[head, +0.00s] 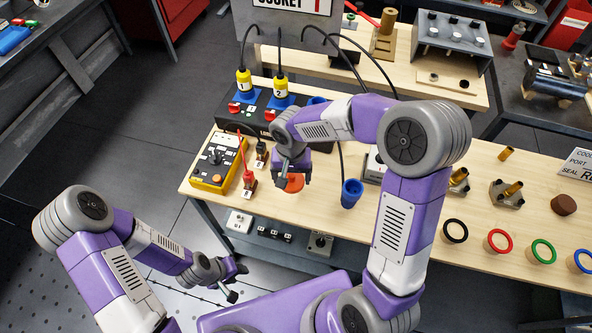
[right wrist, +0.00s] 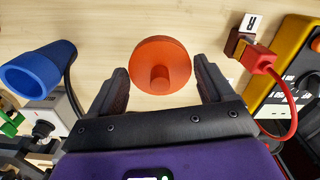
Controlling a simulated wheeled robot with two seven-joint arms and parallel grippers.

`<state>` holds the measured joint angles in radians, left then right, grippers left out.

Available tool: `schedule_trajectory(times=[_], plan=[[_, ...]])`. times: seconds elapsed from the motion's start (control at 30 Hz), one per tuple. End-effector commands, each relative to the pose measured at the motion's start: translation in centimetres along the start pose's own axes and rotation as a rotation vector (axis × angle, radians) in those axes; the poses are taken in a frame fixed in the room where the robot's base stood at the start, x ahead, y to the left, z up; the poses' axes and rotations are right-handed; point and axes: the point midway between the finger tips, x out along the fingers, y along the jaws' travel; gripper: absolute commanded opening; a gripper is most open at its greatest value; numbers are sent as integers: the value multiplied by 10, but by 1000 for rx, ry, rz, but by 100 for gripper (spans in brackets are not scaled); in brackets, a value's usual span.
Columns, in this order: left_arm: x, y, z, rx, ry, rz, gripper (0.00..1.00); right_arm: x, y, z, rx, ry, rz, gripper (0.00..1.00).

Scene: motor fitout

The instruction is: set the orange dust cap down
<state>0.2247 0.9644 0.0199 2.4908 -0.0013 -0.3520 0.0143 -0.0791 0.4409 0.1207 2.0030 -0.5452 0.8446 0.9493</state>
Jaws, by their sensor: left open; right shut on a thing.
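The orange dust cap (head: 292,184) is a round disc with a short stub, seen in the head view just below my right gripper (head: 291,173). In the right wrist view the cap (right wrist: 160,58) lies between the two fingertips of the right gripper (right wrist: 163,80), its stub toward the camera. The right gripper is shut on the cap, low over the wooden bench (head: 330,219) near its front edge. Whether the cap touches the bench top I cannot tell. My left gripper (head: 238,283) is open and empty, below and in front of the bench.
A yellow tester box (head: 212,170) and a red plug (head: 248,178) stand left of the cap. A blue connector (head: 351,192) on a black cable is to its right. Colored rings, including a red one (head: 497,241), lie further right. Bare bench shows around the cap.

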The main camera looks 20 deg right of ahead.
Motion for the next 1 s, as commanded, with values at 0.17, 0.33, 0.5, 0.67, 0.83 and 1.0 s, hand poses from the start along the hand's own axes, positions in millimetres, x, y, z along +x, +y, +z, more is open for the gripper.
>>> schedule_trajectory(times=[0.17, 0.33, 0.5, 0.67, 0.83, 1.0], plan=[[9, -4, 0, -1, -1, 0, 43, -18, -21, 5, 177, -1, -4, 53], [14, -6, -1, 0, 0, 0, 43, -2, -24, 8, 228, -9, 1, 53], [19, -7, -1, 0, 0, 0, 43, 29, -24, 8, 227, -7, -1, 53], [21, -8, -1, 0, 0, 0, 43, 41, -25, 8, 225, -5, -2, 53], [25, -10, -1, 0, 0, 0, 43, 62, -24, 8, 225, -7, 0, 53], [28, -10, -1, 0, 0, 0, 43, 77, -25, 8, 226, -5, -3, 53]])
